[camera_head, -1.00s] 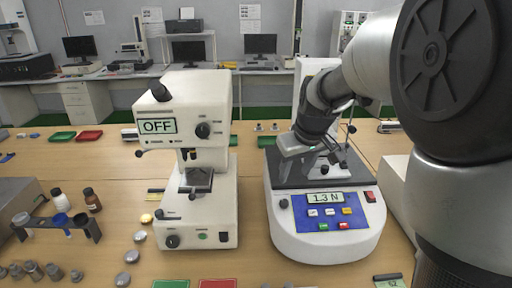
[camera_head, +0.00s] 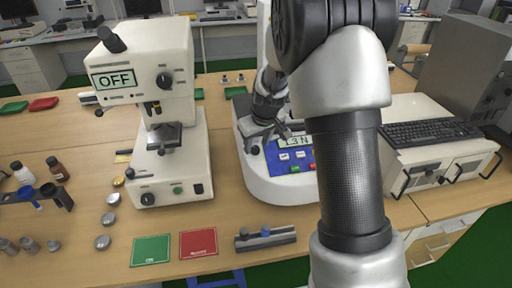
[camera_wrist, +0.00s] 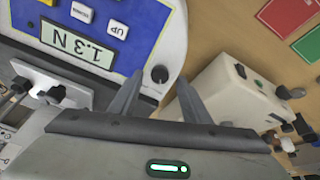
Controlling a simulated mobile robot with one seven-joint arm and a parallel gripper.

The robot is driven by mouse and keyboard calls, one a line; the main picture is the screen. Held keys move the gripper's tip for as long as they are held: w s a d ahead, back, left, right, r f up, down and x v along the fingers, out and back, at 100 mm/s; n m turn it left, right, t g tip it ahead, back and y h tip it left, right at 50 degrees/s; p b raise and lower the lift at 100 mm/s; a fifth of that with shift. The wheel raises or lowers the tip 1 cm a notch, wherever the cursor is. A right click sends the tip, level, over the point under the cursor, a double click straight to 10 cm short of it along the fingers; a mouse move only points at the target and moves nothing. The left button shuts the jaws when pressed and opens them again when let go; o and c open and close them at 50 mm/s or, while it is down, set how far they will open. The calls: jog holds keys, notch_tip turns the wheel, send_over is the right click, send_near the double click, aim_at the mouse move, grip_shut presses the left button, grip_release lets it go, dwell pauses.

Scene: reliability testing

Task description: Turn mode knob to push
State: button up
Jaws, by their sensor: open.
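The force tester (camera_head: 270,188) is a white rounded machine with a blue panel and a display reading 1.3 N. A small dark round knob (camera_wrist: 159,74) sits on its white front beside the panel; I take it as the mode knob. The knob also shows in the head view (camera_head: 255,150). My gripper (camera_head: 265,141) is open and empty above the tester. In the wrist view the knob appears between the two fingertips, seemingly beyond them and not gripped. Any push label is not legible. My arm hides the tester's right side.
A white hardness tester (camera_head: 150,65) reading OFF stands to the left. Green (camera_head: 151,250) and red (camera_head: 198,243) cards and a grey metal fixture (camera_head: 265,238) lie at the table's front. A keyboard (camera_head: 430,132) rests on a white cabinet at right.

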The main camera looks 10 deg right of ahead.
aim_at(255, 151)
jog(key=shift+x, duration=1.2)
jog(key=c, duration=1)
jog(key=shift+c, duration=0.2)
jog(key=shift+m, duration=0.4)
jog(key=m+p, duration=0.1)
jog(key=m, duration=0.4)
jog(key=shift+a+r+m+h, duration=0.1)
jog(key=shift+r+m+h, duration=0.05)
jog(key=shift+m+h, duration=0.25)
jog(key=m+p, duration=0.2)
jog(key=m, duration=0.3)
jog(key=shift+w, duration=0.1)
jog(key=shift+m+p, duration=0.3)
jog(key=shift+m, duration=0.1)
